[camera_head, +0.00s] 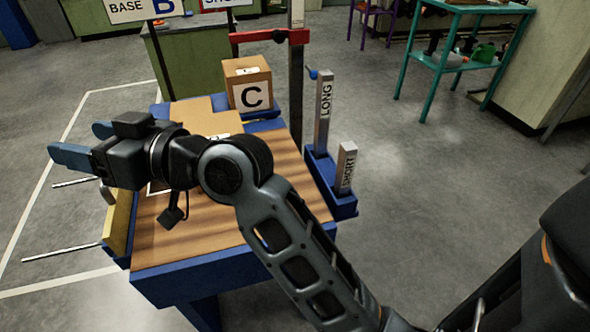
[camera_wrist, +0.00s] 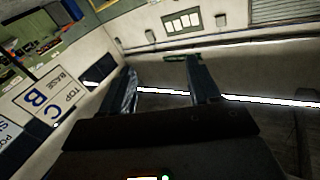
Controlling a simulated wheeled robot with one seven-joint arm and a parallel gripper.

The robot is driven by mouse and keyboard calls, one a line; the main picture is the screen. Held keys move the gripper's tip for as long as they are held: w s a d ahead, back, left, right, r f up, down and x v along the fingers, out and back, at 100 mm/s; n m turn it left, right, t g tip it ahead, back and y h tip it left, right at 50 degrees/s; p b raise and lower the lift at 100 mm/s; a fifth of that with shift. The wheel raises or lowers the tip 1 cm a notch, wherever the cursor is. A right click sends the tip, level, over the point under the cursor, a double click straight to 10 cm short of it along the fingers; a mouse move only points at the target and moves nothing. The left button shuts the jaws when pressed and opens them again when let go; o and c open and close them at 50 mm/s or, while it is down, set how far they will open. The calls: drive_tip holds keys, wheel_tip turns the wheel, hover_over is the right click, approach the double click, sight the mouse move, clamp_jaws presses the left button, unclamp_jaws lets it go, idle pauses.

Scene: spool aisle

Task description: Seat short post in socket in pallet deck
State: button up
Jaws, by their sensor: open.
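The short post (camera_head: 346,168), a grey bar labelled SHORT, stands upright in a blue holder (camera_head: 345,208) at the right side of the deck. The brown wooden pallet deck (camera_head: 185,240) has a blue frame. I cannot make out a socket in it; my arm covers part of the deck. My gripper (camera_head: 74,140) is raised over the left side of the deck, its blue fingers pointing left, far from the short post. In the wrist view my gripper (camera_wrist: 160,68) has its fingers apart with nothing between them.
A taller post (camera_head: 324,110) labelled LONG stands behind the short one. A box (camera_head: 248,84) marked C sits at the deck's back, near a red clamp (camera_head: 270,36) on a column. A teal table (camera_head: 465,9) stands at the back right. Open floor lies right of the holder.

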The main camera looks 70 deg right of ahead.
drive_tip(key=w+d+r+n+g+y+p, duration=0.1)
drive_tip(key=w+d+r+n+g+y, duration=0.15)
drive_tip(key=d+n, duration=0.3)
drive_tip(key=n+g+h+p, duration=0.3)
drive_tip(key=g+h, duration=0.3)
drive_tip(key=g, duration=0.9)
hover_over(347, 156)
drive_tip(key=d, duration=0.2)
wheel_tip(347, 156, down, 14)
drive_tip(key=shift+r, duration=0.15)
drive_tip(key=shift+s+f+g, duration=0.15)
drive_tip(key=shift+f, duration=0.45)
drive_tip(key=shift+s+f+g, duration=0.1)
drive_tip(key=shift+f, duration=0.45)
drive_tip(key=shift+w+a+f+p, duration=0.1)
drive_tip(key=shift+w+f+p, duration=0.1)
drive_tip(key=shift+f, duration=1.2)
drive_tip(key=shift+w+f+p, duration=0.1)
drive_tip(key=shift+w+f, duration=0.05)
drive_tip(key=shift+f, duration=1.2)
drive_tip(key=shift+c, duration=0.3)
clamp_jaws()
